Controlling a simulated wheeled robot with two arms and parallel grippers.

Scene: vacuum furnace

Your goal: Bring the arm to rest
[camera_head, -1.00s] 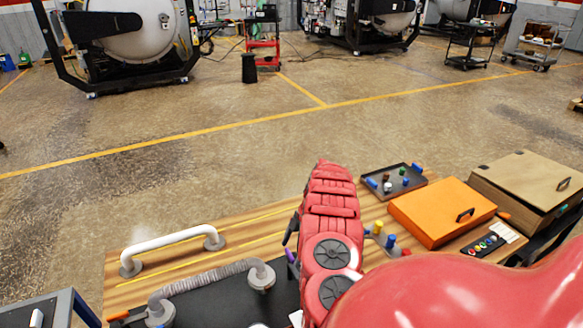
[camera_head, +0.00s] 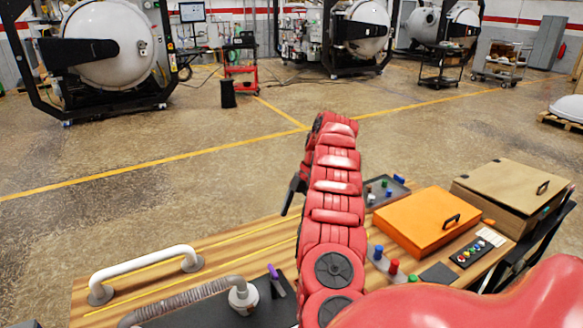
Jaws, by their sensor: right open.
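My red right arm (camera_head: 336,205) rises from the bottom of the head view and stands up over the wooden workbench (camera_head: 215,258). My right gripper (camera_head: 290,200) shows as a dark shape at the arm's left side, partly hidden by the arm. It points downward and is open, with nothing seen in it. It appears above the bench, clear of the things on it. My left gripper is out of view.
The bench holds a white handle (camera_head: 145,268), a grey hose (camera_head: 185,298), a purple item (camera_head: 276,280), an orange box (camera_head: 430,220), a tan case (camera_head: 515,190) and a dark tray (camera_head: 384,192) with small coloured parts. Open floor lies beyond, before the furnaces (camera_head: 108,45).

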